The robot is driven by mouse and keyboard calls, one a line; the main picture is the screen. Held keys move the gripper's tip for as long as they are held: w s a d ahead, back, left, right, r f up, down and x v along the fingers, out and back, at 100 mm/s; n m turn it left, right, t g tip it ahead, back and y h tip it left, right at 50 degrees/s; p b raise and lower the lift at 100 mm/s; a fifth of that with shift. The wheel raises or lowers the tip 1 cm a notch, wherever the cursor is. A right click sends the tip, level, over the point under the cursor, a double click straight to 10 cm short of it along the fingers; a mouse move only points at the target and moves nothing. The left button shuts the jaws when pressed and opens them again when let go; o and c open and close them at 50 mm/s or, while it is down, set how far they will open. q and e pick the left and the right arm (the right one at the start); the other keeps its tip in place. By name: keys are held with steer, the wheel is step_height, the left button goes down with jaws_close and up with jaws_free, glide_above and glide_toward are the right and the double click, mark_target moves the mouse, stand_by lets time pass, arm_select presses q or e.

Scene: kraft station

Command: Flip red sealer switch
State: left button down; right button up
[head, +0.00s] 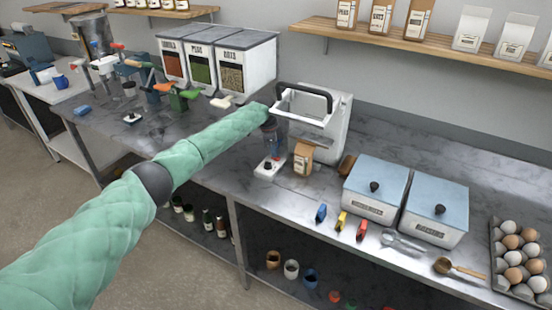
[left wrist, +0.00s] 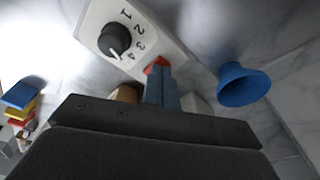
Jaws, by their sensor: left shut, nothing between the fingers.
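The sealer (head: 338,125) is a white machine with a black handle (head: 305,92), standing on the metal counter. Its white control panel (head: 258,173) sits low at the front left. In the left wrist view the panel (left wrist: 150,25) carries a black knob (left wrist: 115,40) beside the numbers 1 to 4. The red switch (left wrist: 155,65) is just below the number 4, partly hidden by my fingertips. My left gripper (left wrist: 160,80) is shut and empty, its tips at the red switch; I cannot tell whether they touch. In the head view my left gripper (head: 274,150) is over the panel. My right gripper is out of view.
A brown paper bag (head: 303,160) stands right of the panel. Two lidded boxes (head: 375,177) (head: 438,200), several coloured clips (head: 342,221) and an egg tray (head: 498,262) lie farther right. A blue flared object (left wrist: 243,85) shows in the left wrist view.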

arm_select(q)
steer(key=shift+r+p, duration=1.8)
steer(key=shift+r, duration=1.6)
